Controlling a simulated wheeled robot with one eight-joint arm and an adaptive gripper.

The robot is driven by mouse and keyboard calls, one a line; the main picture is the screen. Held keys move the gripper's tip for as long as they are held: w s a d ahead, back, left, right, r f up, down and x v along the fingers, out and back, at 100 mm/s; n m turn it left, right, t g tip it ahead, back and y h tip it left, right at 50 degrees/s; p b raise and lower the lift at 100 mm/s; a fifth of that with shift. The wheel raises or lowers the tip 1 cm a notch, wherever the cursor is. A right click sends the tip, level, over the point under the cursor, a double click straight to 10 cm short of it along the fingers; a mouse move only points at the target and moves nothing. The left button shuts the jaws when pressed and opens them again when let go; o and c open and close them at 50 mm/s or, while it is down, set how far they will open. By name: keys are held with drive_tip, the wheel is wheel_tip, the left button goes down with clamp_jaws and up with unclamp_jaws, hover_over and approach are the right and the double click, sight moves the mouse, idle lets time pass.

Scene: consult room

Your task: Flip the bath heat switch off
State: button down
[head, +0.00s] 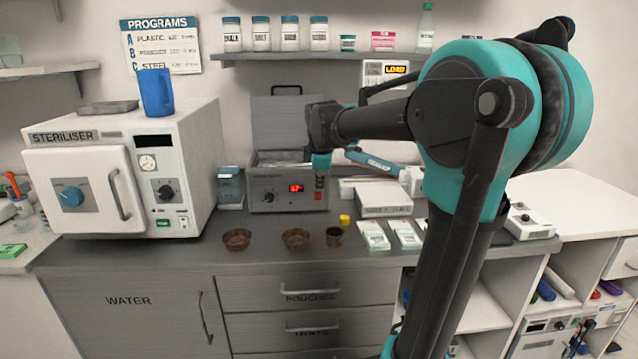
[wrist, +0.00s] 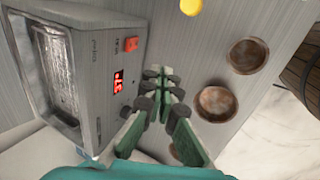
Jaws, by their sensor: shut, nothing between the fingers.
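The bath is a grey metal box (head: 262,197) on the counter, its lid (head: 278,120) raised. Its front has a dark knob (head: 269,197), a lit red display (head: 296,188) and a small orange-red switch (head: 318,197) at the right end. In the wrist view the bath (wrist: 92,60) is on the left, with the switch (wrist: 131,44) and lit display (wrist: 118,81) showing. My gripper (head: 320,178) is shut and empty, just above and in front of the switch. In the wrist view its fingertips (wrist: 160,76) are beside the front panel, apart from the switch. I cannot read the switch's position.
A white steriliser (head: 95,178) stands left of the bath. White packets (head: 374,236) and a white box (head: 383,200) lie right. A shelf (head: 290,56) with jars is above.

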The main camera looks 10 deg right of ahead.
sight(317, 194)
drive_tip(key=x, duration=0.7)
drive_tip(key=shift+w+d, duration=0.1)
drive_tip(key=shift+w, duration=1.05)
drive_tip(key=shift+w+d+r, duration=0.1)
drive_tip(key=shift+w+r, duration=0.05)
drive_tip(key=shift+w, duration=0.7)
drive_tip(key=shift+w, duration=0.1)
drive_tip(key=shift+w+r, duration=0.1)
drive_tip(key=shift+w, duration=0.25)
drive_tip(key=shift+r, duration=0.15)
drive_tip(key=shift+r, duration=0.65)
drive_tip(key=shift+s, duration=0.1)
